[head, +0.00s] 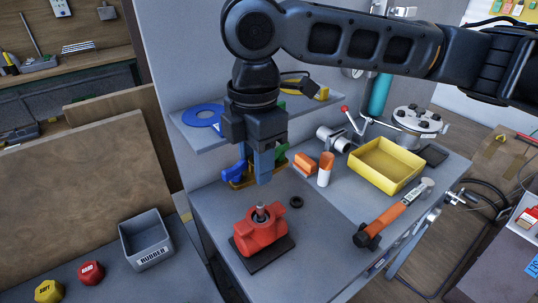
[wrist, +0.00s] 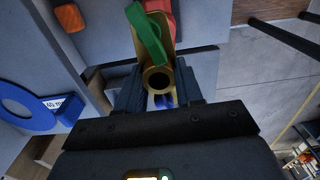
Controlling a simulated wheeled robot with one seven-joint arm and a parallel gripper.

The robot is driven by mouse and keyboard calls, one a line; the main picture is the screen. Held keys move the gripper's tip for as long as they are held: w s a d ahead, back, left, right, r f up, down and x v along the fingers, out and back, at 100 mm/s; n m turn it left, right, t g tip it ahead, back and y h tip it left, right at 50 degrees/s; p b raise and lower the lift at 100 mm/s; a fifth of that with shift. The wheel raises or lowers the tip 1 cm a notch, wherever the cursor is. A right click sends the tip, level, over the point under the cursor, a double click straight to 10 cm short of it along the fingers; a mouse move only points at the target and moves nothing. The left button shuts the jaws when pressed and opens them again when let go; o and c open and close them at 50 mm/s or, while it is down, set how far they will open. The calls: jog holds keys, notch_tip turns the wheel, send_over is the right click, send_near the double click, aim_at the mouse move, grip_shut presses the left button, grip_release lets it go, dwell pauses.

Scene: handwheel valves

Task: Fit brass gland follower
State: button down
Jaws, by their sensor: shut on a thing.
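In the wrist view, the fingers (wrist: 158,92) are shut on the brass gland follower (wrist: 158,80), whose round hollow end faces the camera. The follower is hidden in the head view. A green piece (wrist: 146,32) lies across the view just beyond it. Blue (head: 234,173) and green (head: 282,154) parts show beside my gripper in the head view.
A black ring (head: 296,202) lies right of the valve. A shelf with a blue ring (head: 203,115) is behind. The bench front between valve and hammer is clear.

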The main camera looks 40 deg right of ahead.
dwell(0.5)
jog(key=b, duration=0.3)
send_over(258, 205)
jog(key=shift+f, duration=2.9)
jog(key=shift+f, duration=0.15)
jog(key=shift+f+b, duration=1.7)
jog(key=shift+f, duration=1.05)
jog(key=shift+r+p, duration=0.15)
jog(key=shift+p, duration=0.3)
jog(key=shift+r+p, duration=0.5)
jog(key=shift+r, duration=0.05)
jog(key=shift+f, duration=0.15)
